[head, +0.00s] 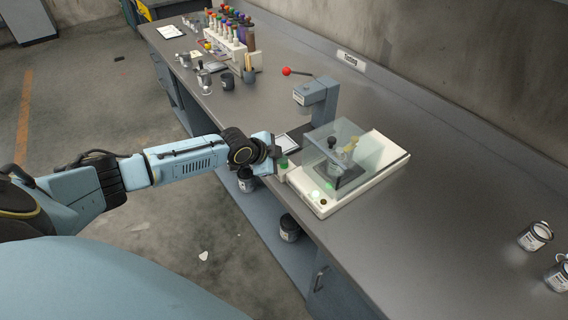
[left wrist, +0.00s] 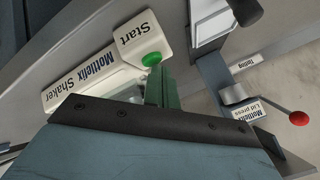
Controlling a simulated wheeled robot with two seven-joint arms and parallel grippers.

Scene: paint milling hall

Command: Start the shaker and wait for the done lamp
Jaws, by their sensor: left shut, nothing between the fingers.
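The shaker (head: 378,164) is a cream machine on the bench with a clear hood (head: 345,137). A can and dark clamp parts show inside the hood. Its Start block carries a green button (head: 283,162), which also shows in the left wrist view (left wrist: 151,59) beside the word Start. My right gripper is out of view.
A grey lid press (head: 318,100) with a red-knobbed lever stands behind the shaker. Racked colour bottles (head: 228,42) and small cans are at the far end. Two cans (head: 535,236) stand at right. The bench between them and the shaker is clear.

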